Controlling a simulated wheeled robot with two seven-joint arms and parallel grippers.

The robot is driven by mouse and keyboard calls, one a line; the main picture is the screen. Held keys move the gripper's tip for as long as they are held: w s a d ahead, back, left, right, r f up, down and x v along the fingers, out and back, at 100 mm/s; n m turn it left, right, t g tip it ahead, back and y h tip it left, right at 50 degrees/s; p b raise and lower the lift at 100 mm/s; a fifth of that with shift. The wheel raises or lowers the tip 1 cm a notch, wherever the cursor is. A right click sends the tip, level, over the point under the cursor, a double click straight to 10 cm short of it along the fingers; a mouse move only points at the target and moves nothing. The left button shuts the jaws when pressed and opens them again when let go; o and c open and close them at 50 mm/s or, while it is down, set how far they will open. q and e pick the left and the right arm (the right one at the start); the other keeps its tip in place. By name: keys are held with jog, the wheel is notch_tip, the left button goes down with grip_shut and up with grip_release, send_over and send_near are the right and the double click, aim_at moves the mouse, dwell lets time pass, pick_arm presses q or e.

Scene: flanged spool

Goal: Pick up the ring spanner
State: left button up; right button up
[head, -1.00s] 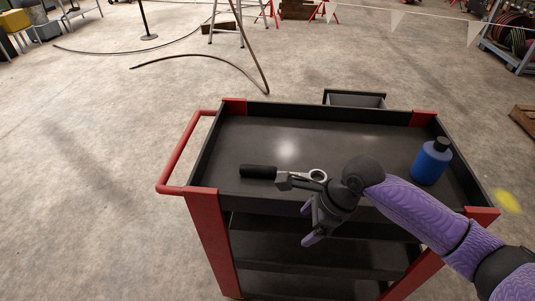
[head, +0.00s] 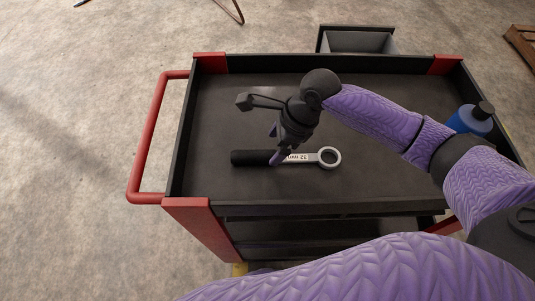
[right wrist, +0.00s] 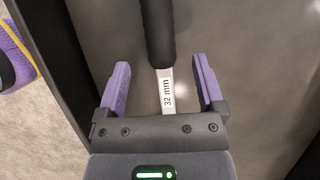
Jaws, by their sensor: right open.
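The ring spanner (head: 300,158) lies flat on the cart's top tray, its black handle to the left and its silver ring to the right. In the right wrist view, its handle (right wrist: 157,30) and shank marked "32 mm" show; the ring is hidden behind the gripper body. My right gripper (head: 274,145) is over the spanner where handle meets shank. In the right wrist view the open purple fingers (right wrist: 161,72) stand on either side of the shank, with gaps on both sides. I cannot tell its exact height above the tray. My left gripper is not in view.
The black tray (head: 225,105) has raised walls and red corners, with a red handle (head: 150,130) on its left. A blue bottle (head: 468,120) stands at the tray's right, partly behind my arm. A grey bin (head: 355,40) is beyond the back wall. The tray's left and back areas are clear.

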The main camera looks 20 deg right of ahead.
aim_at(269, 153)
jog(key=b+x, duration=0.1)
jog(key=x, duration=0.3)
jog(key=shift+f, duration=0.2)
jog(key=shift+r, duration=0.1)
grip_shut()
